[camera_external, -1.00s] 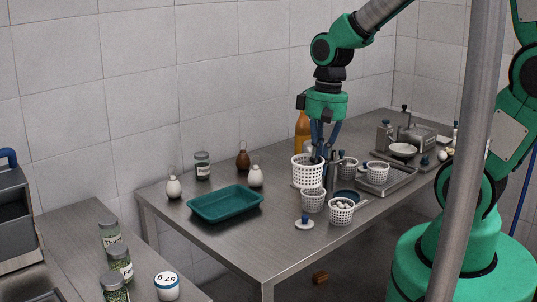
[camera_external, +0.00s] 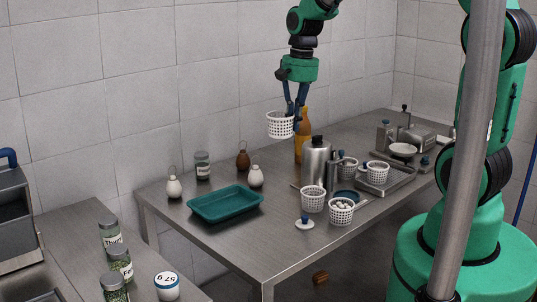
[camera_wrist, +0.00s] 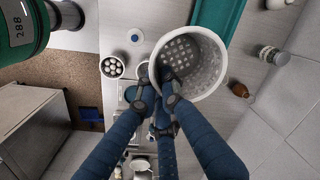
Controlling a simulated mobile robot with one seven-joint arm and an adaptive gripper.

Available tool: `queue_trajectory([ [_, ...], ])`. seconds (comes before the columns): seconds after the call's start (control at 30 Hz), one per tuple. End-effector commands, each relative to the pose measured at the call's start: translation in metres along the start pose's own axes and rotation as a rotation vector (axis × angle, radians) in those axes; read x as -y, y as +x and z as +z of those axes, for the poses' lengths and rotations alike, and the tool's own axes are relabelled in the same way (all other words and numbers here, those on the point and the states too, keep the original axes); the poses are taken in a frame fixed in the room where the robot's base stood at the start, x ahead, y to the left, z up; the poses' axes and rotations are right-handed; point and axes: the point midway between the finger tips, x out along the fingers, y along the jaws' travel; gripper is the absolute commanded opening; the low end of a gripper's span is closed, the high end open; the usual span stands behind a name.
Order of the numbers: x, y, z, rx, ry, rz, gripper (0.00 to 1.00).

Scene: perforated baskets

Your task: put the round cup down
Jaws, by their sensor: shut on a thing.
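The round cup is a white perforated basket (camera_external: 281,125), upright and held in the air above the steel table (camera_external: 240,239). My gripper (camera_external: 295,122) is shut on the cup's right-hand wall. In the wrist view, the blue fingers (camera_wrist: 162,88) pinch the left rim of the cup (camera_wrist: 211,53), and I see into its perforated inside, which looks empty. The teal tray (camera_external: 225,204) lies on the table to the left of and below the cup; part of it also shows in the wrist view (camera_wrist: 222,14).
A steel canister (camera_external: 316,160) and an orange bottle (camera_external: 303,140) stand below right of the cup. Smaller perforated cups (camera_external: 313,200) stand nearby, one (camera_external: 341,212) with white contents. White bottles (camera_external: 174,187) and a brown bottle (camera_external: 243,159) are around the tray.

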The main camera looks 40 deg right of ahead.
Motion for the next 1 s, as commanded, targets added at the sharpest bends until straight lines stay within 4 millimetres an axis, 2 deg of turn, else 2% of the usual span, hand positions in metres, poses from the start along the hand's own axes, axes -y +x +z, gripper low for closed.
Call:
queue_trajectory([
  [0.1, 0.000, -0.005, -0.033, -0.008, 0.084, 0.002, 0.00],
  [0.57, -0.015, -0.012, -0.152, -0.039, 0.405, 0.002, 0.00],
  [1.0, -0.053, -0.008, -0.263, -0.070, 0.713, -0.001, 0.00],
])
